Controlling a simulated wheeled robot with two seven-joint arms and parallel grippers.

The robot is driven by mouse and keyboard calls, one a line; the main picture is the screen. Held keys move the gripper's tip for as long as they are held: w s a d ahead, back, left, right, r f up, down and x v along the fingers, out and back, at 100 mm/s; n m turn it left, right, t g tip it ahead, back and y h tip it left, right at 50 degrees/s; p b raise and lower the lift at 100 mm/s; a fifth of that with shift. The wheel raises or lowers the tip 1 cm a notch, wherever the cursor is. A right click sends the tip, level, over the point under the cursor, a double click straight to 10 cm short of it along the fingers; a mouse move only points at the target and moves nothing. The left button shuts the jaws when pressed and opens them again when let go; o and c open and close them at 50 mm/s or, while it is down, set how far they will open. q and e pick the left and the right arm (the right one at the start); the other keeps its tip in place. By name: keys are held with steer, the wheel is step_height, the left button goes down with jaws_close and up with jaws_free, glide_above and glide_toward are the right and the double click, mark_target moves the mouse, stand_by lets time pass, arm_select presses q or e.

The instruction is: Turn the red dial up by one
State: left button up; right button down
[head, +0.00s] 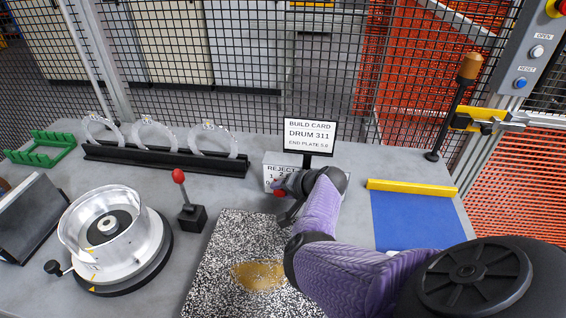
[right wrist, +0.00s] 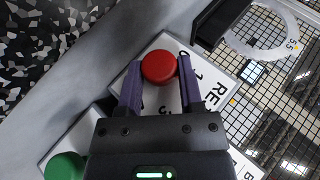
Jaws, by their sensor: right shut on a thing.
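The red dial (right wrist: 159,66) is a round red knob on a white plate (right wrist: 212,75) with black numbers and letters beginning "RE". In the head view a bit of the red dial (head: 280,193) shows beside my gripper, below the "REJECT" lettering. My right gripper (right wrist: 157,80) is shut on the red dial, with one finger on each side of it. In the head view my right gripper (head: 288,191) reaches the front of the white reject box (head: 272,171) and hides part of it. Which number the dial points at cannot be told. My left gripper is not in view.
A green knob (right wrist: 64,167) sits on the panel beside the red one. A build card sign (head: 308,133) stands behind the box. A red-topped lever (head: 179,177) and a metal drum (head: 105,225) are to the left, a blue mat (head: 410,218) to the right.

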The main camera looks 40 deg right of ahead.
steer(key=c, duration=0.6)
jaws_free()
steer(key=shift+o, duration=1.2)
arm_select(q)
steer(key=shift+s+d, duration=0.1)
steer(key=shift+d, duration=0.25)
arm_select(e)
steer(key=shift+o, duration=0.5)
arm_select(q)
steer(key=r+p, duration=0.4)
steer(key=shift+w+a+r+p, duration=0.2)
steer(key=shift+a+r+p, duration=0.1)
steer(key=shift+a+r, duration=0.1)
arm_select(e)
steer(key=v, duration=1)
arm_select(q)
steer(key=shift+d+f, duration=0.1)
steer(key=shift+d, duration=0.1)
arm_select(e)
steer(key=shift+f, duration=0.1)
